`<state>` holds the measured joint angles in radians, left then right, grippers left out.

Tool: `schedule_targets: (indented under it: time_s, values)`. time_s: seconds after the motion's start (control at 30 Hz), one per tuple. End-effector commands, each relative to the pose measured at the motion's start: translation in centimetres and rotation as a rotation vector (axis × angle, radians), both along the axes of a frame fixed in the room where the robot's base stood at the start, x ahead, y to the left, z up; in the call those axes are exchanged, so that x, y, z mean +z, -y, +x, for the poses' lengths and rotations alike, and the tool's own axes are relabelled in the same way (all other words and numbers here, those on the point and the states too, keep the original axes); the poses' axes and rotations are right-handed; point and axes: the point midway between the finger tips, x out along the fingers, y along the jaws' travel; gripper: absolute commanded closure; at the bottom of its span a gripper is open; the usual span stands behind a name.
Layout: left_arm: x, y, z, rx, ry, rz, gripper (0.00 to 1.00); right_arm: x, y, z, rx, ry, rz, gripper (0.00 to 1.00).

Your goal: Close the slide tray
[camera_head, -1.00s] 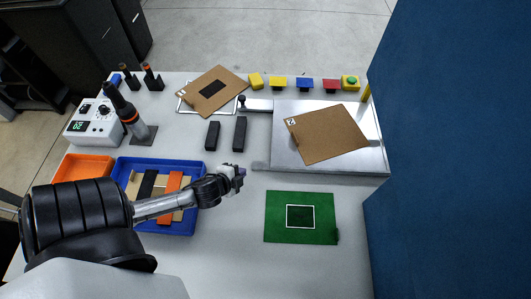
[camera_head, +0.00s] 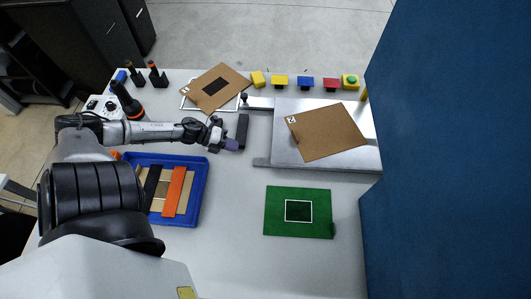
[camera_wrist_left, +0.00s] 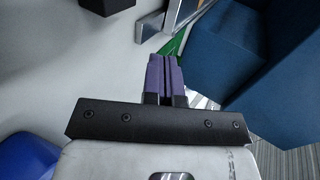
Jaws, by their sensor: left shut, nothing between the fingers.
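The slide tray (camera_head: 284,140) is a silver metal plate on rails at the right of the table, beside the blue machine. A brown board (camera_head: 328,132) marked 2 lies on it. A bar with a dark knob (camera_head: 244,97) extends left from its far corner, and a short metal bar (camera_head: 261,162) from its near left corner. My left gripper (camera_head: 231,145) is shut and empty, left of the tray, by a black block (camera_head: 243,128). Its purple fingers (camera_wrist_left: 165,72) are together in the wrist view. My right gripper is out of view.
The blue machine (camera_head: 455,150) blocks the right side. A green mat (camera_head: 284,229) lies in front of the tray, and a blue bin (camera_head: 203,192) with strips at left. Colored buttons (camera_head: 305,83) line the back.

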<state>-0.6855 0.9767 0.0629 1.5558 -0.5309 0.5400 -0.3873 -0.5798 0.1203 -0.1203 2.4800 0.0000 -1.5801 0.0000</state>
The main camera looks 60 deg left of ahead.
Motion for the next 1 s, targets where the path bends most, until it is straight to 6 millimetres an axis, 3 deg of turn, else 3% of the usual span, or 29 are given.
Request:
schedule_targets:
  time_s: [0.6, 1.0]
  values:
    - [-4.6, 4.4, 7.0, 0.004, 0.004, -0.003, 1.00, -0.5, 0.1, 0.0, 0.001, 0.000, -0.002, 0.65]
    - [-4.5, 6.4, 9.8, 0.003, 0.002, -0.003, 1.00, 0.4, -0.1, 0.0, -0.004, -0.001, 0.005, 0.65]
